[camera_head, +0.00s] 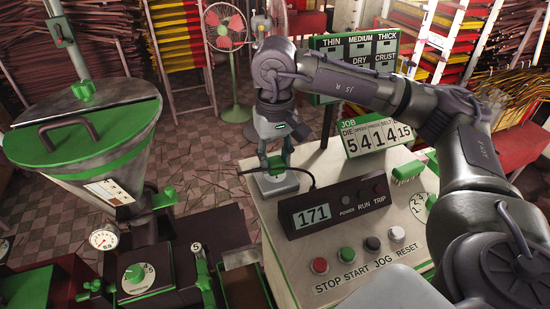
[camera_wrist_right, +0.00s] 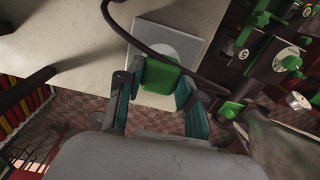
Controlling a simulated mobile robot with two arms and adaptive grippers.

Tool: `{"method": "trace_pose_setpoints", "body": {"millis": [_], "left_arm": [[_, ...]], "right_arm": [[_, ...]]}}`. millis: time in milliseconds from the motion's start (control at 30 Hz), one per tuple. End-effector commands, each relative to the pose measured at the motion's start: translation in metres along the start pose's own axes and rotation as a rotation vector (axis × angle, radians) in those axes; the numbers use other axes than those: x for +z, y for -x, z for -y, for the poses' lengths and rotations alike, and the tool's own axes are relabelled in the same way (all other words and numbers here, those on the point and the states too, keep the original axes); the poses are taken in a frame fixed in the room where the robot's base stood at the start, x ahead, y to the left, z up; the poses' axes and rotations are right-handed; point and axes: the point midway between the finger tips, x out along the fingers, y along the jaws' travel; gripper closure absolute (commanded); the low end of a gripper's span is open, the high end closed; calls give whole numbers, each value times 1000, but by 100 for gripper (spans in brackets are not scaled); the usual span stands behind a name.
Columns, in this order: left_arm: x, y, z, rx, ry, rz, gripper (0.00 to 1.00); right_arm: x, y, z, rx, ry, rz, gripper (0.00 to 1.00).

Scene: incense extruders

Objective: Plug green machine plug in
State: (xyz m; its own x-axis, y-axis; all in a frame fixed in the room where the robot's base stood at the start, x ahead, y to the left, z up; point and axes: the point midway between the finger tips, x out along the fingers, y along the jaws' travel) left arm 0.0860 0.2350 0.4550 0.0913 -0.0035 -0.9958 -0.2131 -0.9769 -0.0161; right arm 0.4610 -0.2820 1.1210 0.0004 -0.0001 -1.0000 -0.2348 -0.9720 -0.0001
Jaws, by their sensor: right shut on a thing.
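My right gripper (camera_head: 276,150) reaches down over the left back corner of the pale control bench. It is shut on the green plug (camera_head: 276,163), which also shows between the fingers in the right wrist view (camera_wrist_right: 160,75). A black cable (camera_head: 306,171) runs from the plug and curves toward the display box; it shows larger in the wrist view (camera_wrist_right: 118,27). Under the plug is a grey square socket plate (camera_head: 278,184), seen in the wrist view as a light plate (camera_wrist_right: 185,45). I cannot tell whether the plug is seated in it. My left gripper is not in view.
A large hopper machine (camera_head: 92,135) with green trim stands left. A green fan (camera_head: 228,50) stands behind.

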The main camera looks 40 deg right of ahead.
Motion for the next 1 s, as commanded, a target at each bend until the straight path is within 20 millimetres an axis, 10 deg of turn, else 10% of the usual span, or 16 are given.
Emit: {"method": "trace_pose_setpoints", "body": {"millis": [767,800,1000], "left_arm": [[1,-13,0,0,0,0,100],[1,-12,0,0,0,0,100],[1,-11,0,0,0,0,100]], "right_arm": [[0,-13,0,0,1,0,94],[0,-12,0,0,0,0,58],[0,-12,0,0,0,0,34]]}}
